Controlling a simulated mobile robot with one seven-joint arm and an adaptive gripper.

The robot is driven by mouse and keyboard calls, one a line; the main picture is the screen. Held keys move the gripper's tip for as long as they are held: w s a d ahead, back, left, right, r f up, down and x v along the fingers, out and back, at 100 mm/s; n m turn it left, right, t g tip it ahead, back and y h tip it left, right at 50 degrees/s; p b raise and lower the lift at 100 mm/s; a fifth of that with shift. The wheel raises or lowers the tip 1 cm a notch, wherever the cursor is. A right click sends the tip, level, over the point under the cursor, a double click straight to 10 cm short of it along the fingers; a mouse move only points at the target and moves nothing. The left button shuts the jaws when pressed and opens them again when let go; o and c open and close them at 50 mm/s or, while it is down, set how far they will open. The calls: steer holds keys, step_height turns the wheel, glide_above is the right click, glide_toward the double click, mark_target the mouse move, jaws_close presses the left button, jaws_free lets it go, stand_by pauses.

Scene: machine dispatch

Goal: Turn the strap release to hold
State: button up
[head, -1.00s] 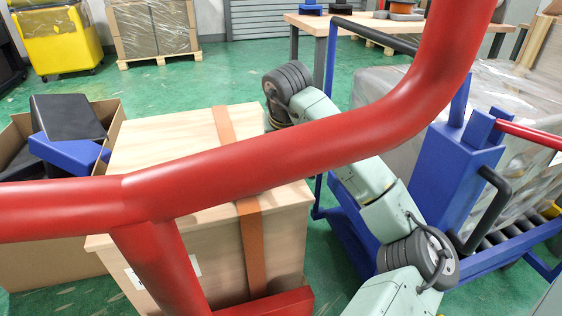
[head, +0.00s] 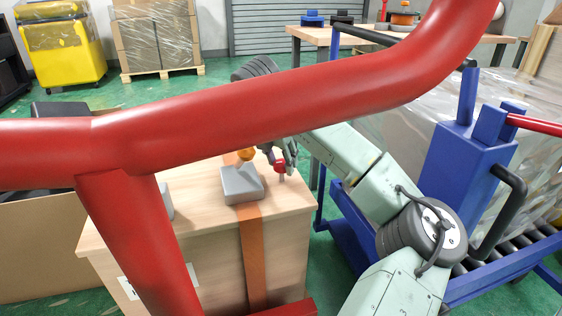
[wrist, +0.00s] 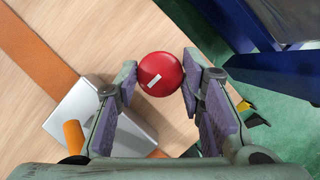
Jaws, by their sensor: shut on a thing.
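A red round knob (wrist: 161,74) with a short white mark stands on the wooden crate top (wrist: 110,40). It also shows in the head view (head: 280,167), near the crate's right edge. My gripper (wrist: 158,82) is around the knob, one finger on each side, shut on it; the head view shows it (head: 283,158) partly behind the red bar. A grey box (head: 241,184) with an orange knob (head: 245,154) sits on the orange strap (head: 254,255), left of the red knob. No lettering for hold is readable.
A thick red bar (head: 240,108) crosses the head view and hides part of the crate. A blue cart (head: 465,165) with a wrapped load stands close on the right. A cardboard box (head: 50,240) is at the left. Green floor lies behind.

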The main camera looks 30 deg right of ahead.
stand_by(0.4)
steer(key=o, duration=1.1)
steer(key=shift+r, duration=0.15)
steer(key=v, duration=1.2)
